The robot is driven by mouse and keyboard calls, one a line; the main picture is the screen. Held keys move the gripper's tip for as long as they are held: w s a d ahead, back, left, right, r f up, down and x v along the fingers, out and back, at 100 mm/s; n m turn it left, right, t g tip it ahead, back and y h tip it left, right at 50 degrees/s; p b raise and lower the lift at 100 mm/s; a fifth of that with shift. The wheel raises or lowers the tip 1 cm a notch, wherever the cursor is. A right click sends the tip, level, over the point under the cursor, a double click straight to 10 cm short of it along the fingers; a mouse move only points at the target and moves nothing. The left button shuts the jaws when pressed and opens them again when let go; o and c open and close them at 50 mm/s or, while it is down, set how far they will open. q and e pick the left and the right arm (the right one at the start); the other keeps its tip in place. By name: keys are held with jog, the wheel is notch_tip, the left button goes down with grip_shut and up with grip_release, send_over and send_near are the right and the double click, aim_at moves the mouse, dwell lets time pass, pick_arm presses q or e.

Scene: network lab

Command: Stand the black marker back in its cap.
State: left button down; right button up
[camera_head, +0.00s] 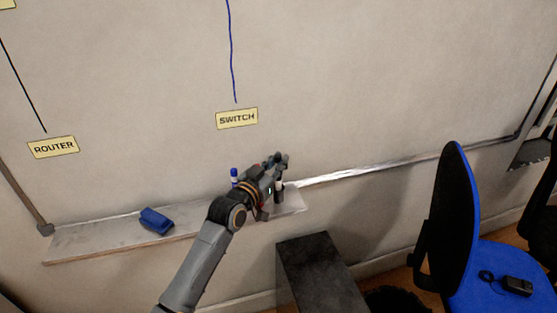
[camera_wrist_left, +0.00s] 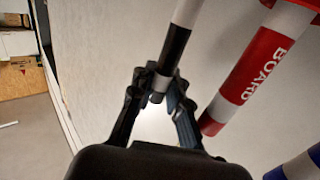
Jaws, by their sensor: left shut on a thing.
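My left gripper (camera_head: 280,161) is above the tray at the foot of the whiteboard, shut on the black marker (camera_head: 279,192). Below the fingers the marker shows as a dark, roughly upright piece with a white part. In the left wrist view the fingers (camera_wrist_left: 160,84) close around the black marker (camera_wrist_left: 174,47) near one end, at a white band with a short black end beyond it. The marker's far end runs out of the picture. I cannot tell the cap apart from the marker, nor whether they touch. My right gripper is not in view.
A red marker (camera_wrist_left: 254,66) and a blue marker (camera_wrist_left: 301,167) are close beside the gripper; the blue one also shows upright on the tray (camera_head: 90,242). A blue eraser (camera_head: 156,220) lies further left. A dark box (camera_head: 320,272) and blue chair (camera_head: 456,215) stand right.

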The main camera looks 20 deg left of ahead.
pick_arm(q)
jog(key=shift+f, duration=0.5)
jog(key=c, duration=1.2)
grip_release()
jog(key=v, duration=1.2)
